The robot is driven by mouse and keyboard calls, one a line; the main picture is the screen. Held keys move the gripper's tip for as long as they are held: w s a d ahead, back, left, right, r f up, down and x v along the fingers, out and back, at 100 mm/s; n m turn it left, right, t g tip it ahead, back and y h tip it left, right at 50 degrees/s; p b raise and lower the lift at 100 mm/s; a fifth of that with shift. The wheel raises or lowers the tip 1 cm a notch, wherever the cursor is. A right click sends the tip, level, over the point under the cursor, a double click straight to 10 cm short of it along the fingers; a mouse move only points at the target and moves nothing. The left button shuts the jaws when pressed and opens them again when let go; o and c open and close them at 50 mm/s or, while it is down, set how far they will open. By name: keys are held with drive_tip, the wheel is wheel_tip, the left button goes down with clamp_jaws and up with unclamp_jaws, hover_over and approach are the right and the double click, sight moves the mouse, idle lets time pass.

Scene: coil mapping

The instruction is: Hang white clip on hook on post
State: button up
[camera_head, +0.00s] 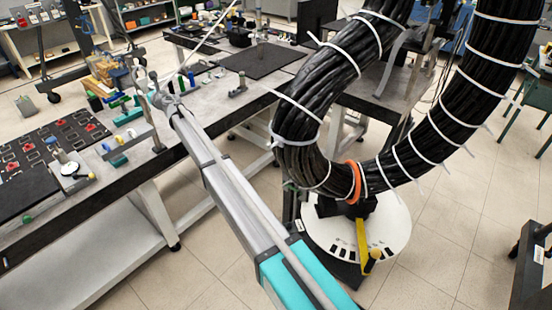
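A long grey and teal arm link, which I take to be mine, runs from the bottom of the head view to the bench at upper left. At its far end is a small grey mechanism (172,92), apparently my gripper. Its fingers are too small and cluttered to tell whether they are open or shut, or hold anything. A thin upright post (146,115) stands on the bench beside it; I cannot make out a hook on it. I cannot pick out the white clip for certain.
A thick black cable bundle (433,140) with white ties and an orange band loops at the right, above a white round base (390,235). The long bench (120,185) carries coloured parts, a dark tray (60,143) with red pieces and a black mat (262,60). Tiled floor shows below.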

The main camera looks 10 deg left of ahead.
drive_tip(key=shift+o, duration=1.1)
drive_tip(key=shift+s+d, duration=0.1)
drive_tip(key=shift+d, duration=0.05)
drive_tip(key=v, duration=1.1)
drive_tip(key=shift+s+d, duration=0.2)
drive_tip(key=shift+d, duration=0.05)
